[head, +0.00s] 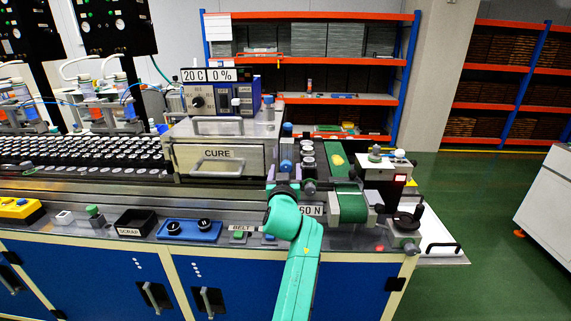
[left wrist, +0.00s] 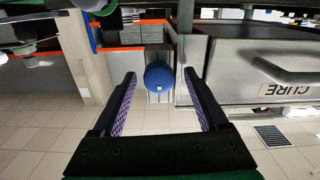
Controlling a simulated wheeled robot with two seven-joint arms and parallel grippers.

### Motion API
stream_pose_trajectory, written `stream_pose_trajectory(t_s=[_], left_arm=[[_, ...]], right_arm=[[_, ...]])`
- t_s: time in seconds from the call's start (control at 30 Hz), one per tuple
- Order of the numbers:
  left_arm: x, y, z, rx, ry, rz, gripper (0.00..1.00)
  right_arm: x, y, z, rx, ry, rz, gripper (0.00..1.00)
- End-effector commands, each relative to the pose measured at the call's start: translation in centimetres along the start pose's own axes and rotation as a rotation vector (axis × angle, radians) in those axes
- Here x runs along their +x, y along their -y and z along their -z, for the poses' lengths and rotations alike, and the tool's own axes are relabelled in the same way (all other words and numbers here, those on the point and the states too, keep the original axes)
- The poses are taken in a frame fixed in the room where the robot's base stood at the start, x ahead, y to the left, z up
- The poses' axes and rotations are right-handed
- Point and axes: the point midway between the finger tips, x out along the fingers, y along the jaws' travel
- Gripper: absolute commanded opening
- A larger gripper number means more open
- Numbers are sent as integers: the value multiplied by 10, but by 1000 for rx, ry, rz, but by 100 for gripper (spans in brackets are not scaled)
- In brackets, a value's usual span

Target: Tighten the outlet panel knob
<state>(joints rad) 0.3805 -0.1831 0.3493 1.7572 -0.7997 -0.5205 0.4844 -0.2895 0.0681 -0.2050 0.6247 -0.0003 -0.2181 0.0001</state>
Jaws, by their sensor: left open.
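A blue round knob (head: 287,165) is at the right end of the grey CURE box (head: 220,159), at its outlet side. In the left wrist view the blue knob (left wrist: 159,76) sits between the tips of my left gripper (left wrist: 159,82), whose two fingers stand apart with a gap on each side of it. In the head view my left gripper (head: 287,184) is just below the knob, and its fingers are small and partly hidden. A second blue knob (head: 287,129) is higher up on the same side. My right gripper is not in view.
A green conveyor belt (head: 337,160) runs just right of the knobs. A white unit (head: 384,170) with a red display and a black hand crank (head: 408,217) stand farther right. A SCRAP bin (head: 137,223) and a blue button box (head: 188,230) line the front ledge.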

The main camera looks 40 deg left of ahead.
Motion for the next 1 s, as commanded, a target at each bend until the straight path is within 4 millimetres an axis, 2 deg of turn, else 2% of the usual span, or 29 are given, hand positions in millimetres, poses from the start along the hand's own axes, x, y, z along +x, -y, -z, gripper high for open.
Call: stream_pose_trajectory(t_s=[0.23,0.27,0.3,0.43,0.47,0.77,1.0], left_arm=[[0,0,0,1,1,0,76],[0,0,0,1,1,0,69],[0,0,0,1,1,0,53],[0,0,0,1,1,0,4],[0,0,0,1,1,0,0],[0,0,-1,28,2,0,0],[0,-1,-1,138,3,0,0]], right_arm=[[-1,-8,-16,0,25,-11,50],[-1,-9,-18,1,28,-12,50],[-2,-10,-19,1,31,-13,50],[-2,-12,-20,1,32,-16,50],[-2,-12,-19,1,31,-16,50],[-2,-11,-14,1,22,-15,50],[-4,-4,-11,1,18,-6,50]])
